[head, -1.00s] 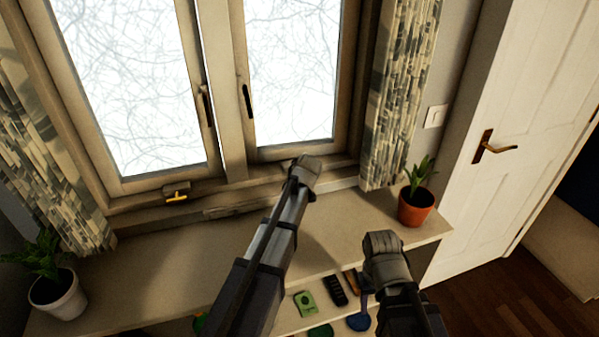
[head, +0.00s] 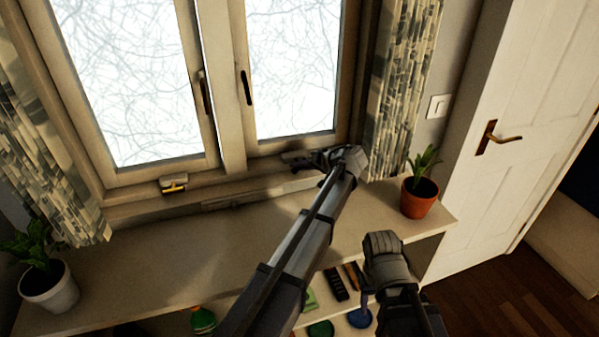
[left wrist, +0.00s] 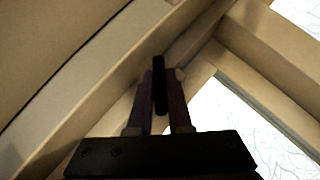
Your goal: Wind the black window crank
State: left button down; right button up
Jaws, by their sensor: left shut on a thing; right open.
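The black window crank (left wrist: 159,86) is a slim dark bar between the two fingers of my left gripper (left wrist: 160,103) in the left wrist view. The fingers are shut on it. In the head view my left gripper (head: 308,161) reaches leftward along the sill under the right window pane, and largely hides the crank and its base. My right gripper (head: 383,246) is low in front of the shelf, away from the window. It is open, though its fingertips are hard to make out.
A yellow-handled crank (head: 174,183) sits under the left pane. A white-potted plant (head: 50,287) stands at the left and a terracotta-potted plant (head: 419,197) at the right of the shelf top (head: 170,260). A patterned curtain (head: 392,90) hangs close right of my left gripper.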

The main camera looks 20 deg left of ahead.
pick_arm(q)
jog(key=m+y+b, duration=0.1)
jog(key=b, duration=0.1)
jog(key=g+y+b, duration=0.1)
jog(key=b, duration=0.1)
jog(key=shift+f+m+y, duration=0.3)
jog(key=shift+f+m, duration=0.05)
jog(key=shift+m, duration=0.05)
jog(key=shift+s+r+m+y+b, duration=0.1)
jog(key=shift+r+m+y+b, duration=0.15)
jog(key=shift+m+y+b, duration=0.45)
jog(key=c, duration=0.8)
grip_release()
jog(key=shift+c, duration=0.2)
